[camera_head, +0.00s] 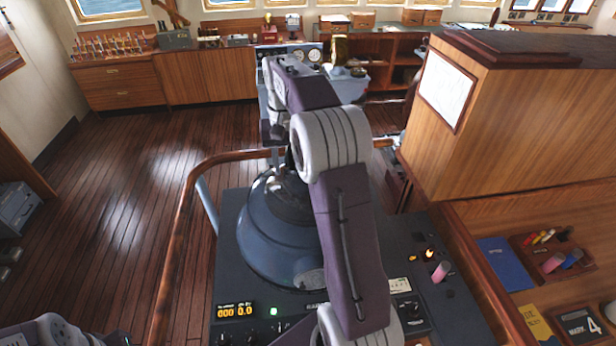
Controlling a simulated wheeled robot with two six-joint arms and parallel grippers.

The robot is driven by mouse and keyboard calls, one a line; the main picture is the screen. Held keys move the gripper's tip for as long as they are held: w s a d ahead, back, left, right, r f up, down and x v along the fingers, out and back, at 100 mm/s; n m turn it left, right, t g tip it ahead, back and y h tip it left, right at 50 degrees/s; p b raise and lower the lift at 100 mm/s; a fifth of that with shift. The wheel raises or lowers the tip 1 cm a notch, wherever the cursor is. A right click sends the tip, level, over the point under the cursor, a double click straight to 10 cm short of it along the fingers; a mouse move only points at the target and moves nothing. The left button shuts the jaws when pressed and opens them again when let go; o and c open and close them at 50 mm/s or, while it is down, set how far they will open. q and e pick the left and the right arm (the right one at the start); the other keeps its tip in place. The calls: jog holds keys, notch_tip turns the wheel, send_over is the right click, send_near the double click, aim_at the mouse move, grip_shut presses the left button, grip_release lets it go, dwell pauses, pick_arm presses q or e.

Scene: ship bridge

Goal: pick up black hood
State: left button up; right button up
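The black hood (276,208) is the dark, rounded top of a blue-black dome on the console (229,268) in front of me. My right arm comes up from the bottom of the head view and bends over it, covering its right side. My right gripper (287,168) points down at the hood's top. Its fingers are mostly hidden behind my arm, so I cannot tell whether they touch or hold it. My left gripper is out of view; only a part of my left arm shows at the bottom left corner.
A wooden rail (180,235) curves around the console. A wooden cabinet (520,120) stands close on the right. A desk with a blue book (505,263) and a pen tray (548,250) is at the lower right.

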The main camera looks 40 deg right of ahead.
jog(key=shift+s+r, duration=0.1)
jog(key=shift+s, duration=0.05)
jog(key=c, duration=0.3)
jog(key=shift+w, duration=0.2)
grip_shut()
jog(key=shift+w, duration=0.15)
jog(key=shift+f, duration=0.25)
dwell(0.3)
